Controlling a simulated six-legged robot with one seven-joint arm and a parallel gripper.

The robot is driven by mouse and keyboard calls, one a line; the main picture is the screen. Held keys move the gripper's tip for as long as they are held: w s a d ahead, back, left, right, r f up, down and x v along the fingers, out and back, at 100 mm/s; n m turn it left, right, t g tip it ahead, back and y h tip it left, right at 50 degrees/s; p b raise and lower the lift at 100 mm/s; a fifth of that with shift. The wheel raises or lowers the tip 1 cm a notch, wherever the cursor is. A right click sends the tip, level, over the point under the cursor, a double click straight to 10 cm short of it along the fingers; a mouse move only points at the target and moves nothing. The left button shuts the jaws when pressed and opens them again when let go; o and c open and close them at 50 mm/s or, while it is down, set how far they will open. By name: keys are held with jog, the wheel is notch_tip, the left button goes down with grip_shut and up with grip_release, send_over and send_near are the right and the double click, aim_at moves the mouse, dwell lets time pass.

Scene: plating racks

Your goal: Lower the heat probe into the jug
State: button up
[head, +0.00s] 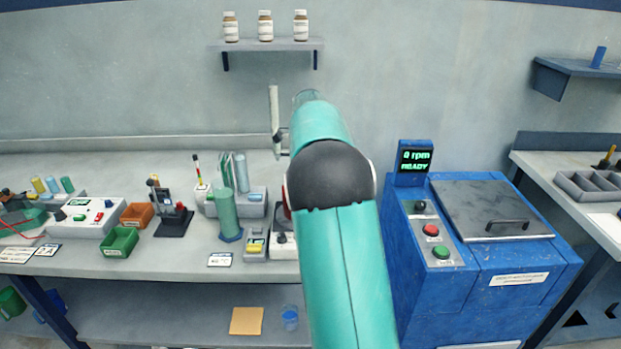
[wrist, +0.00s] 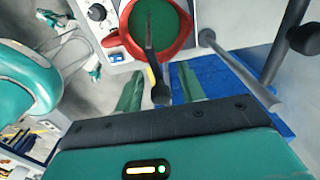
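The jug (wrist: 180,50) shows in the wrist view as a red round vessel with a green inside, seen from above. In the head view it is almost wholly hidden behind my arm. A thin dark rod with a black knob, which looks like the heat probe (wrist: 149,38), crosses over the jug. Whether its far tip is inside the jug I cannot tell. My gripper (wrist: 161,68) has its two green fingers apart, one on either side of the rod's knob end, with gaps visible. In the head view my gripper is hidden behind the arm.
A grey stand post (wrist: 240,72) rises right of the jug in the wrist view. A white unit with a black knob (wrist: 97,12) is at its left. In the head view, a green cylinder (head: 227,213) stands on the bench and a blue machine (head: 480,290) is at right.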

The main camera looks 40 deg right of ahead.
notch_tip(320, 180, up, 14)
dwell(0.6)
jog(key=shift+w+f, duration=0.1)
